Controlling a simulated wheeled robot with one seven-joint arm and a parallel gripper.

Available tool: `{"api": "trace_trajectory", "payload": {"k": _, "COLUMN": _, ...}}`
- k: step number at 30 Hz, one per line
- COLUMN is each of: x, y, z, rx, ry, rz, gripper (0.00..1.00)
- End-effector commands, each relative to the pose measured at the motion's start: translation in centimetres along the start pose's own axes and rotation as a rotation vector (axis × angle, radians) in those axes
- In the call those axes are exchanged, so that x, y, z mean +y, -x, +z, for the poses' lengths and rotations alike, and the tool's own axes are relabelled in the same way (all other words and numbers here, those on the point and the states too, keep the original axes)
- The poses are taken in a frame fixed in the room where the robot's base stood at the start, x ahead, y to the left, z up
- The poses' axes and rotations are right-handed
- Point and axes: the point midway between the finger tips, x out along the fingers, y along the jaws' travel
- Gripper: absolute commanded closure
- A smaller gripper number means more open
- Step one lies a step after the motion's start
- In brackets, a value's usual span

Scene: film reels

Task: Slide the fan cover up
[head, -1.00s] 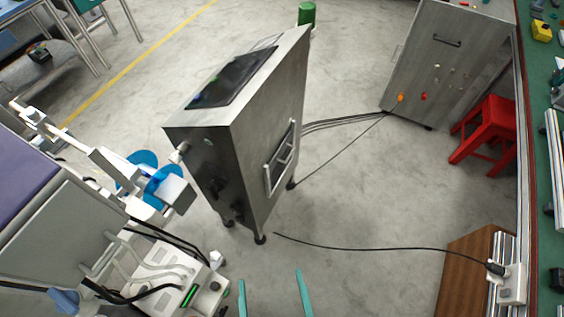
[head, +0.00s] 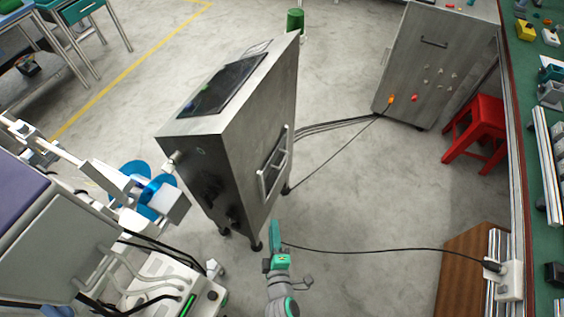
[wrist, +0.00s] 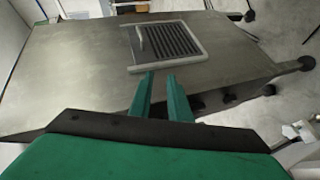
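The fan cover is a light-framed panel on the side of a tall grey metal cabinet (head: 236,140). In the head view the cover (head: 273,166) is seen at a steep angle. In the wrist view the cover (wrist: 167,42) shows dark slats and a short pale handle bar (wrist: 139,38) at its left edge. My gripper (head: 275,226) is in front of the cabinet's lower part in the head view. In the wrist view my gripper's two green fingers (wrist: 158,78) are apart with nothing between them. Their tips appear just below the cover's frame; contact cannot be told.
Black cables (head: 345,122) run across the floor behind and right of the cabinet. White equipment with blue discs (head: 145,190) stands close on the left. A red stool (head: 476,130) and grey cabinet (head: 432,65) stand at the right.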

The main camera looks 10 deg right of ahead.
Motion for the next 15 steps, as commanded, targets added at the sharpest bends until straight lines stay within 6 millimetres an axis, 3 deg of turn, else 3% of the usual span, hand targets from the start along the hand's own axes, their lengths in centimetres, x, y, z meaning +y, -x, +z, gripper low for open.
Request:
{"api": "trace_trajectory", "payload": {"k": 3, "x": 0.9, "y": -4.8, "z": 0.7, "rx": -0.045, "ry": 0.194, "rz": 0.021, "gripper": 0.83}}
{"api": "trace_trajectory", "payload": {"k": 9, "x": 3.3, "y": -11.6, "z": 1.7, "rx": -0.137, "ry": 0.502, "rz": 0.036, "gripper": 0.83}}
{"api": "trace_trajectory", "payload": {"k": 15, "x": 5.4, "y": -15.5, "z": 2.4, "rx": -0.205, "ry": 0.688, "rz": 0.034, "gripper": 0.83}}
